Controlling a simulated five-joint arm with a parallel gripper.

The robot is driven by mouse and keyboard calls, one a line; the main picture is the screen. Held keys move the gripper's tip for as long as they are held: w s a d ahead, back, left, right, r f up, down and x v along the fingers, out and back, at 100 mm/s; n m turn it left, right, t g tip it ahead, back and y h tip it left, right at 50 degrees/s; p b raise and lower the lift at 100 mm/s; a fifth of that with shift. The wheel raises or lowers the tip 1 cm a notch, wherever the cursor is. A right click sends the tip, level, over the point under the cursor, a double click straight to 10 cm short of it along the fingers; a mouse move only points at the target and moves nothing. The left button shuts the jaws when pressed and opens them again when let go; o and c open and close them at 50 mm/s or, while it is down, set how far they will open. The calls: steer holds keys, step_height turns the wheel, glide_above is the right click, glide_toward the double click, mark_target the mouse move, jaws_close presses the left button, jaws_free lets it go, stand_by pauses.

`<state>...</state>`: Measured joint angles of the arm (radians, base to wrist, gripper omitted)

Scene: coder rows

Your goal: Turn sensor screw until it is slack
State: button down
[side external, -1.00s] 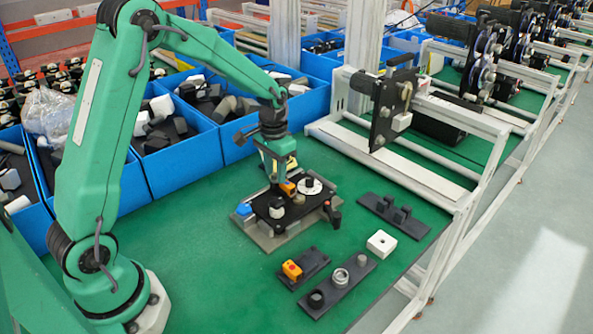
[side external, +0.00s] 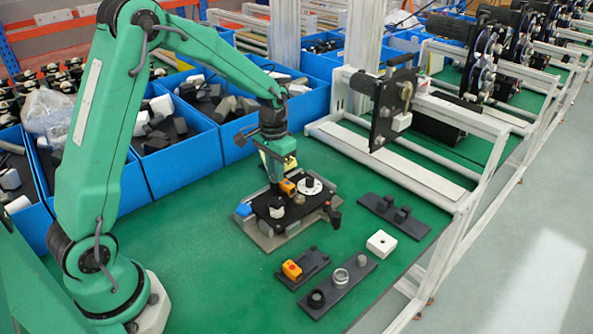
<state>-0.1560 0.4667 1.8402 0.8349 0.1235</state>
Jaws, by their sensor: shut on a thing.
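My gripper (side external: 274,183) points down over the black plate of a fixture (side external: 262,211) on the green table. It is shut on the sensor screw at the back of this plate. The screw is too small and too covered by the fingers to make out, so I cannot tell how tight it sits. A small orange and black block (side external: 288,187), perhaps the sensor, is right beside my fingertips. A white disc with a black knob (side external: 309,185) stands to its right on the plate, and a white-and-black round part (side external: 276,208) stands in front.
A black clamp handle (side external: 335,217) sticks out at the fixture's right. Dark trays with an orange part (side external: 292,270) and rings (side external: 340,277), and a white block (side external: 381,243), lie in front right. Blue bins (side external: 185,155) stand behind. The left front table is clear.

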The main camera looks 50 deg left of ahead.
steer(key=n, duration=0.5)
steer(key=shift+r+n, duration=0.1)
steer(key=shift+n, duration=2.4)
steer(key=n, duration=0.5)
steer(key=shift+n, duration=0.3)
steer(key=n, duration=0.4)
steer(key=shift+n, duration=0.3)
steer(key=c, duration=1.4)
jaws_free()
steer(key=shift+c, duration=0.2)
